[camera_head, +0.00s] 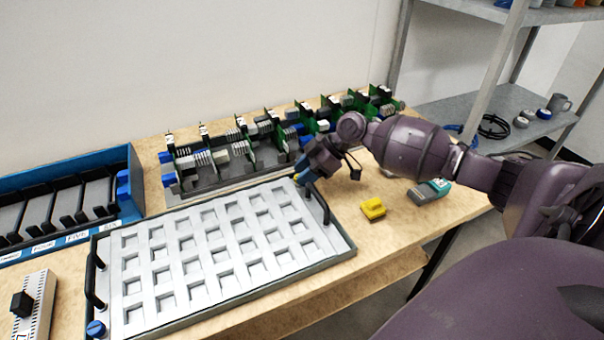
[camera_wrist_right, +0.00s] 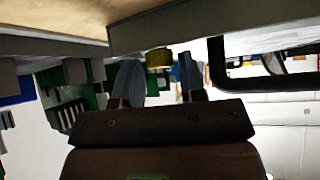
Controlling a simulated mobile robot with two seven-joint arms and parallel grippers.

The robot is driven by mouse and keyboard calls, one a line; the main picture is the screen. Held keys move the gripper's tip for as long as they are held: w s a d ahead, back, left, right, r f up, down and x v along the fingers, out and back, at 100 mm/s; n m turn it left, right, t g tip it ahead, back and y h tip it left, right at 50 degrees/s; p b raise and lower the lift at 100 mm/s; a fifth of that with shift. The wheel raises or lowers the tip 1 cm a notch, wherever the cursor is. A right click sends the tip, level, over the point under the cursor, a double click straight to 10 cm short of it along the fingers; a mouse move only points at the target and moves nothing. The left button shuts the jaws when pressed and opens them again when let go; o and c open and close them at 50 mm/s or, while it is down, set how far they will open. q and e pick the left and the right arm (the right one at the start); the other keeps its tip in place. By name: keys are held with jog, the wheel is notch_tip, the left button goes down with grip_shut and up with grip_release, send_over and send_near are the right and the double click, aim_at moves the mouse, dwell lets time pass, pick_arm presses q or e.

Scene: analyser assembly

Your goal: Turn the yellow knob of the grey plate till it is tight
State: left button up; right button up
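The grey plate (camera_head: 113,290) lies flat on the table, with rows of square recesses and a black handle at each end. A blue knob (camera_head: 96,328) sits at its near left corner. My right gripper (camera_head: 301,174) reaches down at the plate's far right corner and largely hides the yellow knob in the head view. In the right wrist view the yellow knob (camera_wrist_right: 158,58) shows between the two fingertips of my right gripper (camera_wrist_right: 160,80). The fingers look apart, with a gap to the knob; contact is not visible. My left gripper is out of view.
A black plate handle (camera_head: 318,203) stands close beside my right gripper. Behind is a rack of green circuit boards (camera_head: 240,150). A yellow block (camera_head: 373,208) and a grey-teal device (camera_head: 430,190) lie to the right. A blue bin (camera_head: 70,200) stands left.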

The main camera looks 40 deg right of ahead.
jog(key=p+v, duration=0.1)
jog(key=v, duration=0.9)
